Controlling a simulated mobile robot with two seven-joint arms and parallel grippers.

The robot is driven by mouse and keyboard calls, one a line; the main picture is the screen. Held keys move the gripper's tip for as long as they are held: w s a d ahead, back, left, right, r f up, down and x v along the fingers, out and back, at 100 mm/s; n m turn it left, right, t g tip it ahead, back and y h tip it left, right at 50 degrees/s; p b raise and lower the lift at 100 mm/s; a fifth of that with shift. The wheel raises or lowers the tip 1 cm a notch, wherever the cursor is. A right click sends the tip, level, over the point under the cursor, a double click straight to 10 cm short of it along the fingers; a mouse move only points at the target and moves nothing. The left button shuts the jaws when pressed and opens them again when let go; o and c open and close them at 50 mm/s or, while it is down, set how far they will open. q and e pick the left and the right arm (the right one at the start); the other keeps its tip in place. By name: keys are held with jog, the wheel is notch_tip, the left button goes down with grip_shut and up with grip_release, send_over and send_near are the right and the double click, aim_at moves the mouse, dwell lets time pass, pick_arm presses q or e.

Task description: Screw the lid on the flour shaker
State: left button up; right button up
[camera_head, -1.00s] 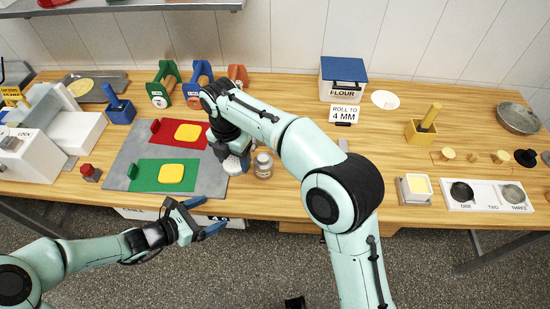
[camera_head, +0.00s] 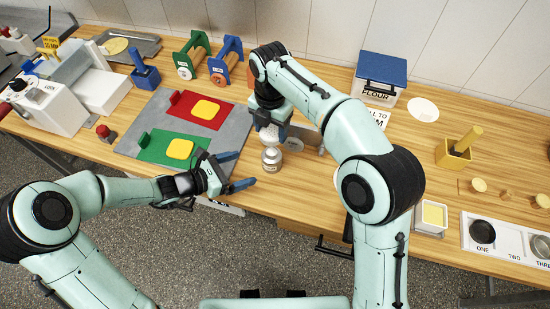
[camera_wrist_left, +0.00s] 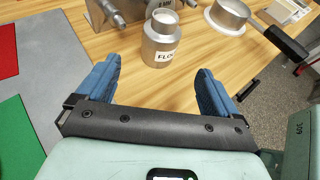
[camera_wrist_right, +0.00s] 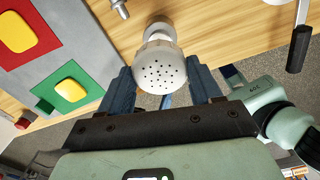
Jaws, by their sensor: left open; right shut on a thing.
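The flour shaker (camera_head: 271,160) is a small silvery jar standing upright near the front edge of the table. It also shows in the left wrist view (camera_wrist_left: 161,50), with a narrower neck and a partly visible label. My right gripper (camera_head: 272,122) is shut on the perforated lid (camera_wrist_right: 160,72), a pale domed cap, holding it close above the shaker. Whether lid and neck touch, I cannot tell. My left gripper (camera_head: 240,170) is open and empty just left of the shaker, its two blue fingers pointing toward it.
A grey board (camera_head: 237,127) with red and green mats lies left of the shaker. A metal ring-shaped tool with a dark handle (camera_wrist_left: 290,42) lies to its right in the left wrist view. A yellow box (camera_head: 453,154) and a white scale (camera_head: 431,216) stand farther right.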

pick_arm(q)
jog(key=shift+a, duration=0.1)
pick_arm(e)
jog(key=shift+a, duration=0.1)
pick_arm(q)
jog(key=x, duration=1.2)
jog(key=shift+f, duration=0.1)
jog(key=c, duration=1.5)
pick_arm(e)
send_over(271, 151)
jog(key=shift+f, duration=2.5)
jog(key=shift+f, duration=0.9)
jog(key=shift+f, duration=0.6)
